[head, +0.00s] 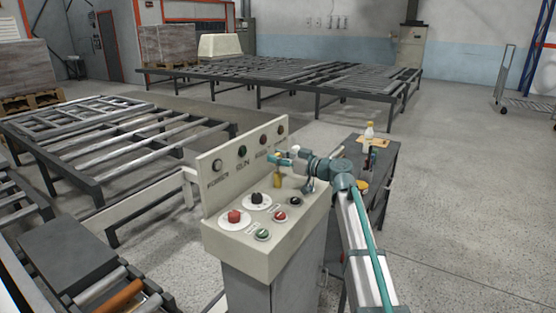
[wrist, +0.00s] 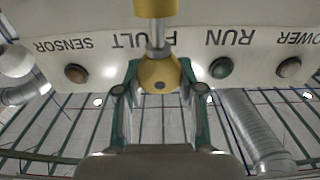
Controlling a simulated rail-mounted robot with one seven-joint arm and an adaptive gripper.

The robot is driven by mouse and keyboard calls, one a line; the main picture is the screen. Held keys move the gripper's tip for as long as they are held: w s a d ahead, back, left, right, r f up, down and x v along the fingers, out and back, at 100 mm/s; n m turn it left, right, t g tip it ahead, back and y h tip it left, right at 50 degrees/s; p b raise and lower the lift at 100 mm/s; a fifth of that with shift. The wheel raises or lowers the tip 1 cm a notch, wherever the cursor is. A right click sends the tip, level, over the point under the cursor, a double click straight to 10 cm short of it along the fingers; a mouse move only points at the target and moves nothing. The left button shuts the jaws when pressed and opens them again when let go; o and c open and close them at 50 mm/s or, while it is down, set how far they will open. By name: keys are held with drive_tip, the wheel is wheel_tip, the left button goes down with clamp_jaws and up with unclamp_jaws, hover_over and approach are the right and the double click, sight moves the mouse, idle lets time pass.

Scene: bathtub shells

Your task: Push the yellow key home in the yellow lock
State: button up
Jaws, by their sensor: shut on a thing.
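My gripper (head: 282,161) is over the back of the control console, just in front of its upright label panel. In the wrist view my gripper (wrist: 159,88) is shut on the yellow key's rounded head (wrist: 157,73). The key's bare silver shaft (wrist: 155,36) runs from the head to the yellow lock (wrist: 156,8) at the top edge. A length of shaft shows between head and lock. How deep the tip sits is hidden. In the head view the yellow lock (head: 277,180) shows small below the gripper, and the key is mostly hidden there.
The console (head: 225,236) carries a large red button (head: 234,217), a black knob (head: 257,198) and several smaller controls. Its label panel (head: 215,189) rises behind them. Roller conveyors lie left and behind.

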drive_tip(key=shift+r, duration=1.25)
drive_tip(key=shift+b, duration=1.95)
idle(1.0)
drive_tip(key=shift+f+b, duration=1.6)
drive_tip(key=shift+f, duration=0.05)
drive_tip(key=o, duration=1.2)
drive_tip(key=shift+s+f, duration=0.1)
drive_tip(key=v, duration=1.2)
